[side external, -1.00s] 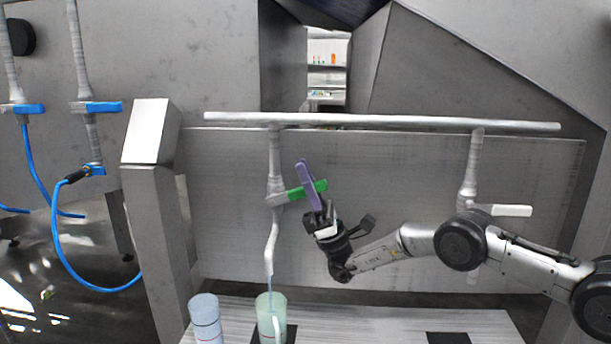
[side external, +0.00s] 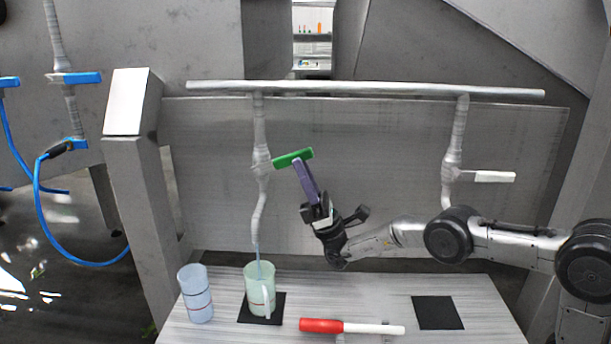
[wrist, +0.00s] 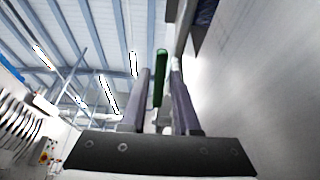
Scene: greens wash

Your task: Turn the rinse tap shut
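A tap with a green lever (side external: 300,155) hangs on the left drop pipe, its lever tilted slightly up to the right. A thin water stream (side external: 258,254) runs from its spout into a pale green jug (side external: 256,291). My gripper (side external: 299,164) points up with its purple fingers just below and at the lever's outer part. In the wrist view, my gripper (wrist: 160,65) is open, and the green lever (wrist: 160,76) shows between the two fingers, with small gaps on both sides. A second tap with a white lever (side external: 495,177) hangs at the right, with no water visible.
A blue cup (side external: 197,294) stands left of the jug. A red and white tool (side external: 352,327) lies at the counter's front. A black square pad (side external: 437,313) lies bare at right. A horizontal pipe (side external: 360,88) spans above the taps. Blue-lever taps with hoses (side external: 82,78) hang at far left.

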